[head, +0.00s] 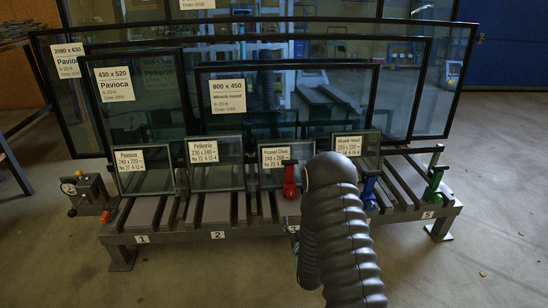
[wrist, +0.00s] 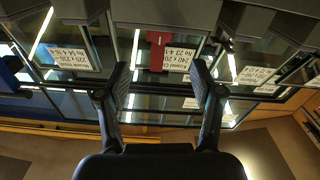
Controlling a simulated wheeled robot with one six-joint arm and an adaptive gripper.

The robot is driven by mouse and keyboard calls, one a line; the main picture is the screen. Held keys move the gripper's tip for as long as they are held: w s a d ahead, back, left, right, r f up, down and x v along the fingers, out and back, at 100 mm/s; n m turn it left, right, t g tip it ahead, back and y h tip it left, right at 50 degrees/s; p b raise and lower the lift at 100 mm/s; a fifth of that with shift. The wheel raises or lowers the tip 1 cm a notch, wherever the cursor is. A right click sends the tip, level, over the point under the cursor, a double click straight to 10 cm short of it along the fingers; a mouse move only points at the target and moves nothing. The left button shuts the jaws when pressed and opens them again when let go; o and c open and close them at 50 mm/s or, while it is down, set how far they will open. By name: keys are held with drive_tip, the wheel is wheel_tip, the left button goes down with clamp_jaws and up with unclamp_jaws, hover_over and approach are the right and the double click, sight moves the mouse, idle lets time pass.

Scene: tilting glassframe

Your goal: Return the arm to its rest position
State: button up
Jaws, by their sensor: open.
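My gripper (wrist: 160,68) shows in the wrist view with its two fingers spread apart and nothing between them. Behind the gap are the glass panes and a red part (wrist: 156,52), seen upside down. In the head view my ribbed dark arm rises in front of the rack and hides its right-middle part; the gripper cannot be made out there. The red handle (head: 289,182) stands just left of the arm, by a small labelled pane (head: 272,178). I cannot tell whether the gripper touches anything.
A grey slotted rack (head: 178,232) with numbered slots holds several labelled glass frames. A blue handle (head: 369,192) and a green handle (head: 433,186) stand on its right part. A gauge device (head: 86,193) is at its left end. The floor (head: 470,270) at front right is mostly clear.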

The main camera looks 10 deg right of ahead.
drive_tip(key=s+f+g, duration=0.4)
drive_tip(key=f+g, duration=0.2)
drive_tip(key=f, duration=0.6)
drive_tip(key=s+r+m+g, duration=0.1)
drive_tip(key=s+r+g, duration=0.1)
drive_tip(key=s+g, duration=0.45)
drive_tip(key=s+f+p+v, duration=0.1)
drive_tip(key=p+v, duration=0.9)
drive_tip(key=v, duration=4.8)
drive_tip(key=shift+s+a+r+m+p, duration=0.2)
drive_tip(key=shift+s+r+m+p, duration=0.15)
drive_tip(key=shift+s, duration=0.2)
